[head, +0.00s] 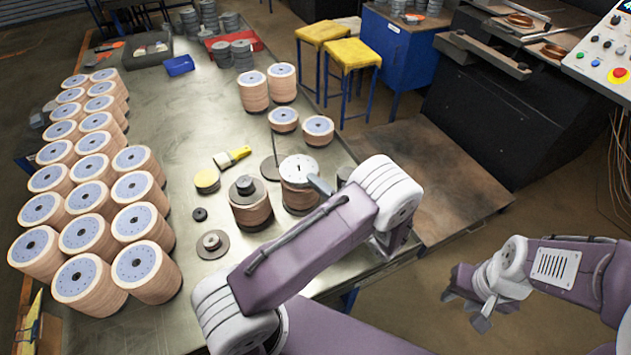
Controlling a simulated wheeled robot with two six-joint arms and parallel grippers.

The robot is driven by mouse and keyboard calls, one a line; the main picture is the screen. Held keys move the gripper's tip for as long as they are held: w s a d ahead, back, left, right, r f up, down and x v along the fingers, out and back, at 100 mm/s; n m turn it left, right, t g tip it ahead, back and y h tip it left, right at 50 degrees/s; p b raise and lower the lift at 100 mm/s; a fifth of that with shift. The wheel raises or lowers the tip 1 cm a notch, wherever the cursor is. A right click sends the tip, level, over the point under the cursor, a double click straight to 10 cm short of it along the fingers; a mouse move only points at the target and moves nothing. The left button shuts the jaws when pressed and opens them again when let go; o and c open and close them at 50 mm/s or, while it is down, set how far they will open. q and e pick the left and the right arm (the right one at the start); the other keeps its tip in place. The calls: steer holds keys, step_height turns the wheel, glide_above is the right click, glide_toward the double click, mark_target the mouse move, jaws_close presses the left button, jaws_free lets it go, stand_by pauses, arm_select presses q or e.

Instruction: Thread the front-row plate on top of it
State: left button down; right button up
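In the head view, a stack of tan flap discs with a dark round plate and knob (246,187) on top stands at the table's front. Just right of it, another tan stack carries a pale grey round plate (297,167) with small holes. A dark flat disc with a thin upright rod (271,168) is behind them. A grey plate with a raised hub (212,244) lies on the table in front. My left arm reaches over the right stack; a grey part at the plate's edge may be its gripper, mostly hidden. My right gripper (480,297) hangs beyond the table with fingers apart, empty.
Many tan disc stacks with blue-grey tops (88,233) fill the table's left side. More stacks (254,91) stand behind. The table's middle back is clear.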

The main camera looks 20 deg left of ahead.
arm_select(q)
steer(key=shift+f+b, duration=0.5)
steer(key=shift+f, duration=0.6)
steer(key=c, duration=1.6)
jaws_free()
steer(key=shift+s, duration=0.1)
steer(key=b+v, duration=0.1)
steer(key=v, duration=0.7)
steer(key=shift+d+b, duration=0.2)
steer(key=shift+b, duration=0.1)
steer(key=shift+d, duration=0.35)
steer(key=shift+s+r, duration=0.1)
